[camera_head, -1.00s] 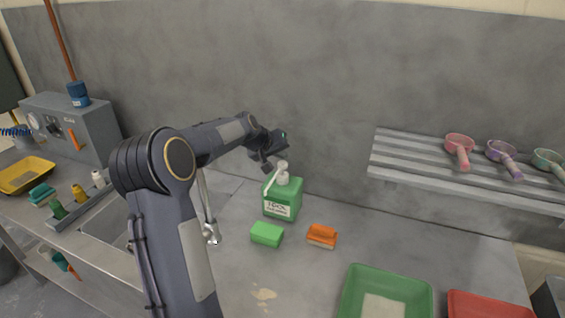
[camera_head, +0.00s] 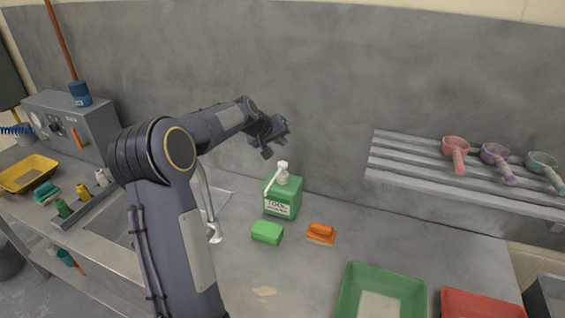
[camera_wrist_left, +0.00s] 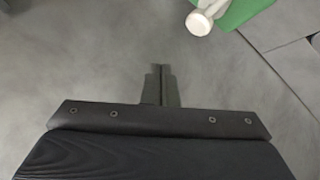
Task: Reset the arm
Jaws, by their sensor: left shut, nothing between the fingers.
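My left arm rises from the bottom of the head view and reaches to the right over the counter. My left gripper (camera_head: 267,151) is in the air, above and a little left of the green pump bottle (camera_head: 282,197), apart from it. In the left wrist view the gripper's fingers (camera_wrist_left: 160,70) are together with nothing between them. The bottle's white pump (camera_wrist_left: 200,22) and part of its green body (camera_wrist_left: 243,12) show at the top of that view. My right gripper is in neither view.
A green sponge (camera_head: 267,232) and an orange brush (camera_head: 320,234) lie before the bottle. A green tub (camera_head: 352,290) and a red tub (camera_head: 482,304) are at the lower right. A slatted shelf (camera_head: 420,172) holds scoops. A sink (camera_head: 112,222) and grey box (camera_head: 95,122) are at left.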

